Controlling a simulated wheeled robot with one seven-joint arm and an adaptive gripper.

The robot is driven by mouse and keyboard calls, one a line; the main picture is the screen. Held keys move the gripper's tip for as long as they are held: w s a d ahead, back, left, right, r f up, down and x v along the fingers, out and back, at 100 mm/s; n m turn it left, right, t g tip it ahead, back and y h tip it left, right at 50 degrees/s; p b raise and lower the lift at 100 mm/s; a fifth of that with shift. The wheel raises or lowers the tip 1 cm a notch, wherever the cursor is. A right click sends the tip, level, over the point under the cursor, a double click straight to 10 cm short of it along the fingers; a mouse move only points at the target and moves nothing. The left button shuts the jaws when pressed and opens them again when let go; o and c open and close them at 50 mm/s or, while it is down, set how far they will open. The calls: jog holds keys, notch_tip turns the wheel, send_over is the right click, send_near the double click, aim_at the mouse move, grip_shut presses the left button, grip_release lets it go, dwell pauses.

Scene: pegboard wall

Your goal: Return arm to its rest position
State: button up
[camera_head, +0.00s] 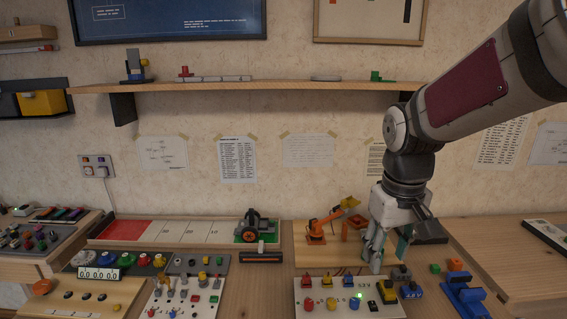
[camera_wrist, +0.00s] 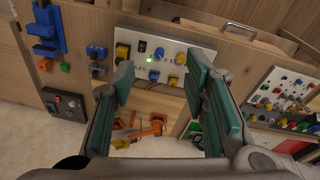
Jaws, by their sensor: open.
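My gripper (camera_head: 388,256) is at the right of the head view, pointing down above the back of the workbench, with my arm reaching in from the upper right. In the wrist view my gripper (camera_wrist: 160,78) has its two teal-padded fingers wide apart, with nothing between them. Below it is a white control panel (camera_head: 335,303) with coloured knobs and a lit green lamp; the panel also shows beyond the fingertips in the wrist view (camera_wrist: 176,54). Whether the fingers touch anything below is unclear.
A small orange model arm (camera_head: 325,222) stands just left of my gripper. A blue bracket (camera_head: 464,295) lies to the right. A wooden shelf (camera_head: 270,88) runs along the wall behind my arm. Another switch panel (camera_head: 185,297) stands at the front left.

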jog(key=s+r+m+t+p, duration=0.1)
jog(key=s+r, duration=0.2)
jog(key=s, duration=0.8)
jog(key=s+r+m+t+p, duration=0.1)
jog(key=s+r, duration=0.3)
jog(key=s, duration=0.7)
jog(key=shift+t+y+p, duration=0.3)
jog(key=shift+p, duration=0.3)
jog(key=shift+d+r, duration=0.1)
jog(key=shift+d, duration=0.05)
